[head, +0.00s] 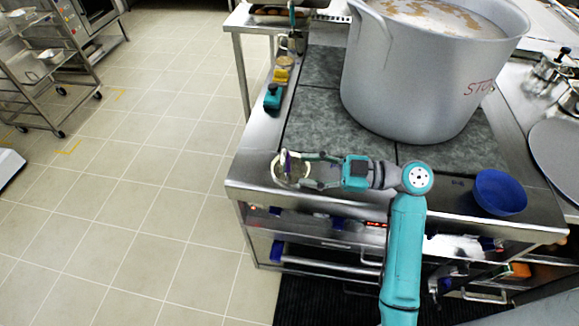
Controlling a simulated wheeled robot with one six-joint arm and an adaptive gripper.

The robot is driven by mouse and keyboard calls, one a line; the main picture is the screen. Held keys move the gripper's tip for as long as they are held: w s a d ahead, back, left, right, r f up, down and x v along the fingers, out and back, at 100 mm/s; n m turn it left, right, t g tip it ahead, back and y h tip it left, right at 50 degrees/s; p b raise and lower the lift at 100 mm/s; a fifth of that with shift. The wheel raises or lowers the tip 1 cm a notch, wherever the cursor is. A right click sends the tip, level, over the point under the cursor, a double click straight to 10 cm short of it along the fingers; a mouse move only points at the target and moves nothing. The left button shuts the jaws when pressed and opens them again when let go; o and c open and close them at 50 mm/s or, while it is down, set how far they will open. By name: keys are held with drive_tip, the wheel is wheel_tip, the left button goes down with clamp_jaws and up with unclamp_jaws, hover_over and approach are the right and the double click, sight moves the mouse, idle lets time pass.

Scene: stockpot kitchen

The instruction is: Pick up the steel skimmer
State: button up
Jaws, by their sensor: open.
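My gripper (292,168) is open and reaches in from the right, low over the corner. Its fingers overlap the round thing in the picture, close to the purple part. I cannot tell whether they touch it. The fingers hide part of the round thing.
A big grey stockpot (425,85) with pale liquid stands on the dark hob plates. A blue bowl (499,192) sits at the front right. Along the left edge are a teal block (273,97), a yellow block (281,75) and a cup (293,42).

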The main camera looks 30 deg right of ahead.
sight(288, 172)
drive_tip(key=shift+x, duration=2.55)
drive_tip(key=shift+r, duration=0.15)
clamp_jaws()
